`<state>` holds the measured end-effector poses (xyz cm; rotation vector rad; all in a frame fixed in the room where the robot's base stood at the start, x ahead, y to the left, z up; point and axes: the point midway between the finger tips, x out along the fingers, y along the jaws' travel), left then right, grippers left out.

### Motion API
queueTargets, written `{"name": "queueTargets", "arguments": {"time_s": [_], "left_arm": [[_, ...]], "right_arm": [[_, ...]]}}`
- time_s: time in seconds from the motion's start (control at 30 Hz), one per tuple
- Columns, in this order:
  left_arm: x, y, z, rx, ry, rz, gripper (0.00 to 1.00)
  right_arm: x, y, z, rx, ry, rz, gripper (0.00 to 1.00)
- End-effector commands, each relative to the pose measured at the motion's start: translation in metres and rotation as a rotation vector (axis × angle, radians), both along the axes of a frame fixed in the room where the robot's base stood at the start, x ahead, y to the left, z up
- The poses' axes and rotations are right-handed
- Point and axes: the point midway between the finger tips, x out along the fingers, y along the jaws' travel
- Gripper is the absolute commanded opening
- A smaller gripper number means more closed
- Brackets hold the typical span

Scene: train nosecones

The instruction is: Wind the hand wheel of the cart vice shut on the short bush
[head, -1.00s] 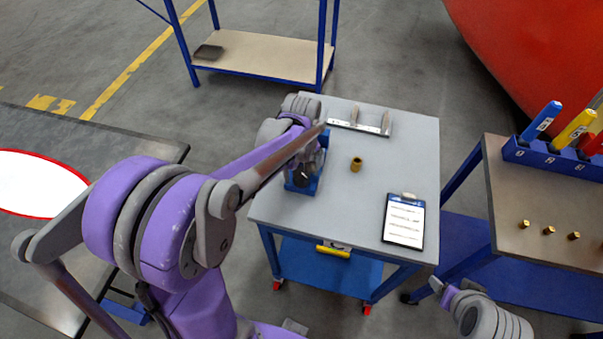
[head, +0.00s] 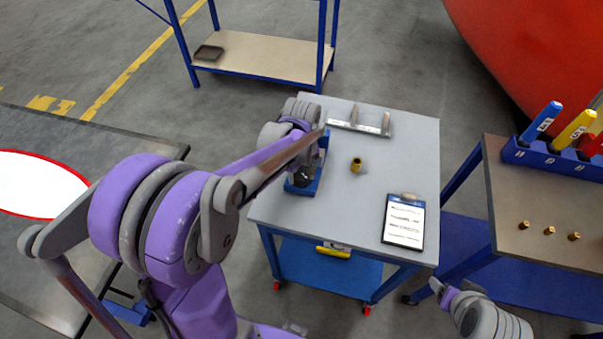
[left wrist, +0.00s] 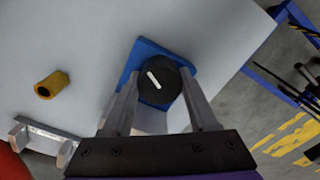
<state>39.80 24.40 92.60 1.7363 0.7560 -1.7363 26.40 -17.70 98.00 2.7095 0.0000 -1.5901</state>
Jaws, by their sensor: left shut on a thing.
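The cart vice is blue (head: 303,187) and stands at the left edge of the grey cart top (head: 400,140), partly hidden by my left arm in the head view. Its blue body (left wrist: 150,48) also shows in the left wrist view. The hand wheel (left wrist: 170,88) is a round black knob with a white bar mark. My left gripper (left wrist: 158,77) is shut on the wheel, one finger on each side. What the vice jaws hold is hidden.
A clipboard (head: 404,221) lies at the cart's front right. A metal bracket (head: 358,125) with upright tabs is at the back. Several small brass pieces (head: 550,230) stand on the right bench, below a blue rack (head: 560,155). The cart's middle is mostly clear.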

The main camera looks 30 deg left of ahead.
Motion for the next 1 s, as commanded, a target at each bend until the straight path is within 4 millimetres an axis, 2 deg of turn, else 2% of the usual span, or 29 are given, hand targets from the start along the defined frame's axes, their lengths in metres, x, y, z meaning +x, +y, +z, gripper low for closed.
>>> {"name": "queueTargets", "arguments": {"time_s": [0.37, 1.0], "left_arm": [[0.0, 0.0, -0.001, -0.001, 0.001, -0.13, 0.04], [0.0, 0.0, -0.001, 0.0, 0.0, -0.711, 0.04]], "right_arm": [[-0.004, 0.0, -0.009, 0.0, 0.008, 0.0, 0.71], [-0.015, 0.0, -0.035, 0.0, 0.028, 0.0, 0.71]]}}
